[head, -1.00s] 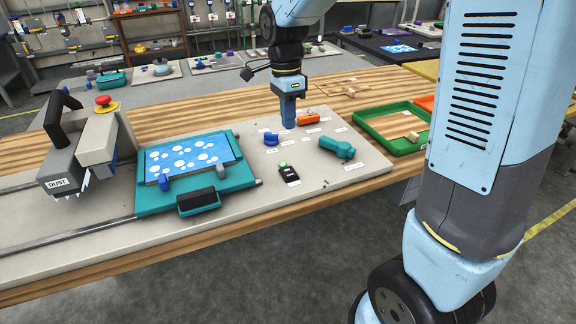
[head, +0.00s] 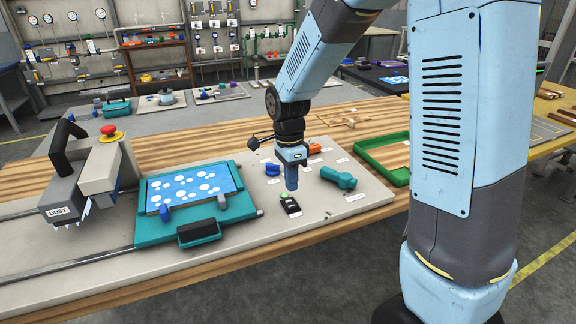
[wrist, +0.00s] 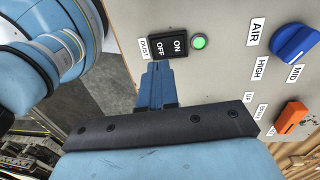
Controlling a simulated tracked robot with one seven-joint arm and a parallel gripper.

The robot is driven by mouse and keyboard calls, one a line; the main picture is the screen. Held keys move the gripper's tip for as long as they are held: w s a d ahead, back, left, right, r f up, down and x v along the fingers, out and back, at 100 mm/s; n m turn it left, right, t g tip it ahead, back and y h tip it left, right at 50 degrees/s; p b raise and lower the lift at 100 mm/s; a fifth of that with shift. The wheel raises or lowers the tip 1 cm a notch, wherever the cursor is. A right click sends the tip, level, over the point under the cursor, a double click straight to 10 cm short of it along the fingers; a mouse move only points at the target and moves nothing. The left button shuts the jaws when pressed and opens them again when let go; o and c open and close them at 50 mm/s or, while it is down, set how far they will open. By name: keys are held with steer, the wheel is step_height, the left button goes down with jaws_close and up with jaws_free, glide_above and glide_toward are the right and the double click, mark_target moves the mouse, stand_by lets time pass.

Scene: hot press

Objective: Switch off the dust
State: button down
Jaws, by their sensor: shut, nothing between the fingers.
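The dust switch (head: 291,207) is a small black rocker on the grey panel, with a lit green lamp (wrist: 199,42) beside it. In the wrist view the switch (wrist: 168,46) is marked ON and OFF, with a DUST label (wrist: 144,48) next to it. My gripper (head: 291,186) is shut and empty, pointing down just above and behind the switch in the head view. In the wrist view its fingertips (wrist: 156,68) are close to the OFF end. I cannot tell whether they touch it.
A blue AIR knob (wrist: 295,42) and an orange lever (wrist: 290,117) are on the same panel. A teal clamp handle (head: 338,177) lies right of the switch. A teal press tray (head: 160,229) and the grey DUST unit (head: 62,190) stand to the left.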

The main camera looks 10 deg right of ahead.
mark_target(292, 205)
steer(key=shift+s+f, duration=0.15)
steer(key=shift+f, duration=1.15)
steer(key=shift+s+f, duration=0.15)
steer(key=shift+f, duration=1.15)
steer(key=shift+s+d+f, duration=0.1)
steer(key=shift+s+f, duration=0.05)
steer(key=shift+f, duration=0.05)
steer(key=shift+w+a+r, duration=0.2)
steer(key=shift+w, duration=0.6)
